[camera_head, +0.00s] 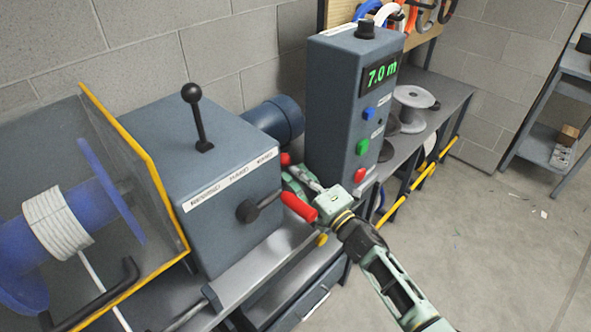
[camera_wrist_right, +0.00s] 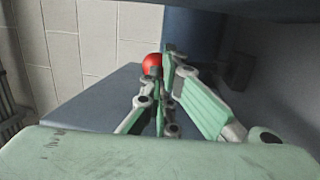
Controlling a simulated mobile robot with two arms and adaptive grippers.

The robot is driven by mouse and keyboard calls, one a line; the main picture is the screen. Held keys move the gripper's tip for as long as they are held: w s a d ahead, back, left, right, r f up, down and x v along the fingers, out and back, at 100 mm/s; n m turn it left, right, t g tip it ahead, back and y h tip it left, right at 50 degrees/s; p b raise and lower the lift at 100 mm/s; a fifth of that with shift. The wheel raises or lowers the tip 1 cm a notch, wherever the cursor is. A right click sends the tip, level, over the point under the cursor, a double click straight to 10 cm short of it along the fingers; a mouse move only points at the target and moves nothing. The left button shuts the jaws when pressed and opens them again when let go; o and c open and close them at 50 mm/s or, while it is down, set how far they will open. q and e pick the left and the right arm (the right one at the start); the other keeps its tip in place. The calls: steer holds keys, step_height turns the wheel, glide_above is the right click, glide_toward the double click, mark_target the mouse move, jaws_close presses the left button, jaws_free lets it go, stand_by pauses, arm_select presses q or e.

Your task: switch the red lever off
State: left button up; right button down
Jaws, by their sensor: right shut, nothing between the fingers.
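A lever with a red cylindrical grip (camera_head: 299,207) sticks out to the right from a dark pivot on the front of the grey machine box (camera_head: 235,210). A small red knob (camera_head: 285,159) shows at the box's right edge, partly hidden by my right gripper (camera_head: 289,178). A red round end (camera_wrist_right: 152,65) appears just past the fingertips in the right wrist view; I cannot tell if they touch it. My right gripper (camera_wrist_right: 165,90) is shut with nothing between its fingers, behind the red grip in the head view. My left gripper is out of view.
A control post (camera_head: 340,110) with a green "7.0 m" display and several buttons stands close beyond my right gripper. A black ball-topped lever (camera_head: 197,115) rises from the box. A yellow-edged guard (camera_head: 135,165) and cable reel (camera_head: 58,222) are left. The floor (camera_head: 490,240) at right is mostly clear.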

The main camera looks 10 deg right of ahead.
mark_target(288, 160)
steer(key=shift+w+a, duration=0.2)
steer(key=shift+w, duration=0.15)
steer(key=shift+r, duration=0.15)
steer(key=p, duration=0.1)
steer(key=r+p, duration=0.1)
steer(key=p, duration=0.1)
steer(key=w+r+g+p, duration=0.1)
steer(key=p, duration=0.1)
steer(key=shift+a, duration=0.3)
steer(key=shift+h, duration=0.3)
steer(key=w, duration=0.1)
steer(key=w+a+r, duration=0.1)
steer(key=w+a+b, duration=0.1)
steer(key=shift+w+a+r, duration=0.1)
steer(key=shift+w+r, duration=0.05)
steer(key=shift+r, duration=0.1)
